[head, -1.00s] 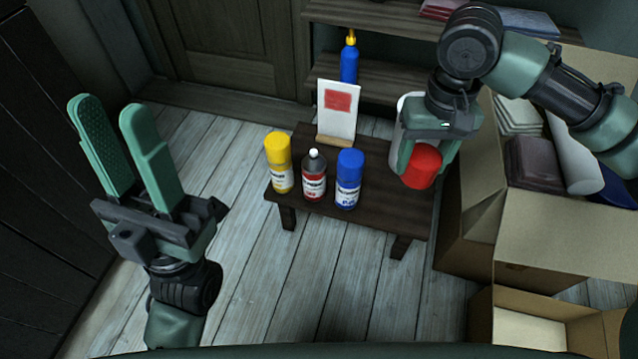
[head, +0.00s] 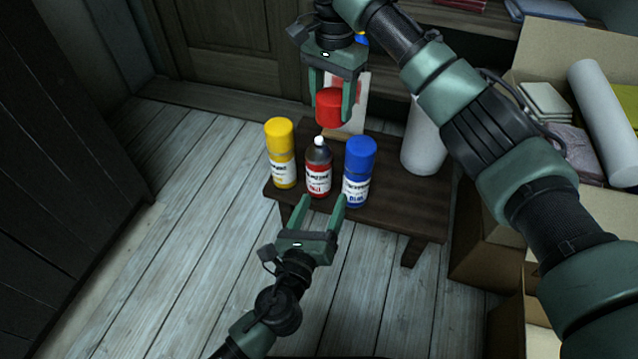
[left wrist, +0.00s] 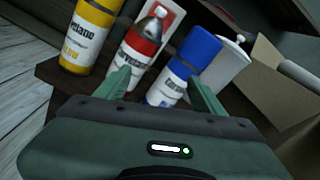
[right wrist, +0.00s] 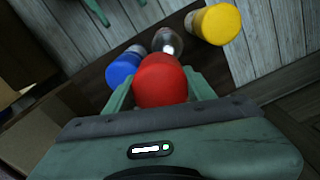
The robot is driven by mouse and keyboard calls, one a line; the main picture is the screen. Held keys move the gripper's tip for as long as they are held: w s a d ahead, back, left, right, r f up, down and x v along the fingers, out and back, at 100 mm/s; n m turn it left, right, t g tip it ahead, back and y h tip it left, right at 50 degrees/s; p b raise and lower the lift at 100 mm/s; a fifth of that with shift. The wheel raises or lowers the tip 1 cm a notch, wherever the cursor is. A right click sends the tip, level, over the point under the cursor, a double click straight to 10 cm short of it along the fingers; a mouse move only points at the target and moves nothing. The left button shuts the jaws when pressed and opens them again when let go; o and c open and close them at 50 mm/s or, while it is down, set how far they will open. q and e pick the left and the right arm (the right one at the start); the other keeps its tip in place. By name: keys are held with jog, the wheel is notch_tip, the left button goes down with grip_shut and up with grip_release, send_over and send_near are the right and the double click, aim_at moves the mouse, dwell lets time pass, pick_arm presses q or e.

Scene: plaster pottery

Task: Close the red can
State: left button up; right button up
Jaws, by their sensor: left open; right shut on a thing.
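The red can (head: 318,177) stands upright and uncapped on the small dark table, with its white nozzle showing on top. It also shows in the left wrist view (left wrist: 142,45). My right gripper (head: 329,108) is shut on the red cap (head: 328,109) and holds it just above and behind the can's nozzle in the head view. The cap fills the middle of the right wrist view (right wrist: 161,82). My left gripper (head: 322,203) is open and empty, low in front of the red can and the blue can. Its fingers are apart from the red can's sides.
A capped yellow can (head: 280,155) stands left of the red can, and a capped blue can (head: 358,172) stands close on its right. A white cylinder (head: 423,140) is at the table's right. A card (head: 357,115) stands behind. Open boxes (head: 490,240) are at right.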

aim_at(317, 178)
jog(key=shift+s+a+f+m+b, duration=0.1)
jog(key=shift+a+f+m+b, duration=0.25)
jog(key=shift+a+f, duration=0.65)
jog(key=shift+a, duration=0.25)
pick_arm(q)
jog(key=a+f+m+y, duration=0.1)
jog(key=a+f+m+t+y, duration=0.1)
jog(key=m, duration=0.1)
jog(key=shift+w+a+f, duration=0.25)
jog(key=shift+w+a, duration=0.05)
pick_arm(e)
jog(key=shift+r, duration=0.1)
pick_arm(q)
jog(key=w, duration=0.4)
jog(key=w+d, duration=0.1)
jog(key=w, duration=0.3)
jog(key=w+d, duration=0.1)
jog(key=w, duration=0.3)
jog(key=shift+s, duration=0.1)
grip_shut()
pick_arm(e)
jog(key=shift+s+f, duration=0.1)
jog(key=shift+f, duration=2.45)
